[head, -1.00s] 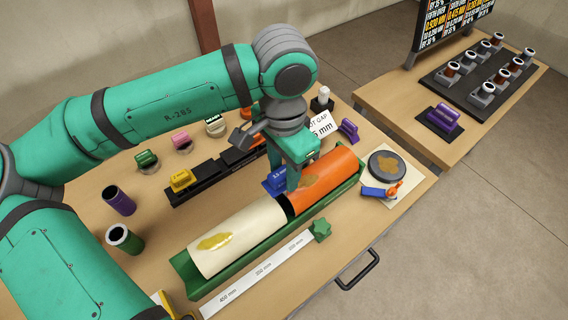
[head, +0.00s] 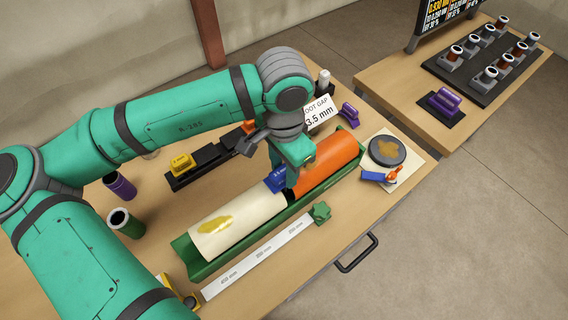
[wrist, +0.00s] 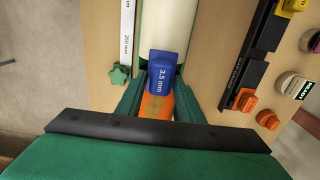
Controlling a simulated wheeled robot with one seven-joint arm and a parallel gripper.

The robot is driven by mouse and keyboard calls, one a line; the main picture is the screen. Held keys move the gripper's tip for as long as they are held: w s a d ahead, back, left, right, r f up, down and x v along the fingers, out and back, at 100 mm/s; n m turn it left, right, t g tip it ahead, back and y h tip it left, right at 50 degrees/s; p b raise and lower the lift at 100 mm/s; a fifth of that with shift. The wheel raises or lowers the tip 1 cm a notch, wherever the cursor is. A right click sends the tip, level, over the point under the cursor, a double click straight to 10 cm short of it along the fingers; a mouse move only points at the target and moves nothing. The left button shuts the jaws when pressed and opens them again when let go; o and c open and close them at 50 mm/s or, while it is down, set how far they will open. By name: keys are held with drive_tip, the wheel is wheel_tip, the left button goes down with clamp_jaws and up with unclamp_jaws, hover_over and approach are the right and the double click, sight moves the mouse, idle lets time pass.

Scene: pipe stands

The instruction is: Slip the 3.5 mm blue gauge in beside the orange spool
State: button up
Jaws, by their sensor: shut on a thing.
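My gripper (head: 291,182) is shut on the blue gauge (head: 277,180), and the wrist view shows the gauge marked 3.5 mm (wrist: 162,72) between its fingers. The gauge is over the place where the orange spool (head: 330,162) and the cream spool (head: 230,222) meet. Both spools lie end to end in a green trough (head: 187,257). In the wrist view the orange spool (wrist: 157,106) shows below the gauge and the cream one (wrist: 169,18) above it. The gauge and gripper hide the joint, so I cannot tell how deep the gauge sits.
A black rack (head: 205,157) with a yellow gauge (head: 181,163) stands behind the trough. A white ruler strip (head: 258,257) and a green knob (head: 321,212) are in front. A card (head: 318,111) reads 3.5 mm. A grey disc (head: 387,151) lies at the right.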

drive_tip(key=shift+f, duration=0.15)
drive_tip(key=o, duration=1.6)
drive_tip(key=shift+c, duration=0.2)
drive_tip(key=shift+r, duration=0.2)
drive_tip(key=shift+r, duration=3.35)
drive_tip(key=shift+w, duration=0.1)
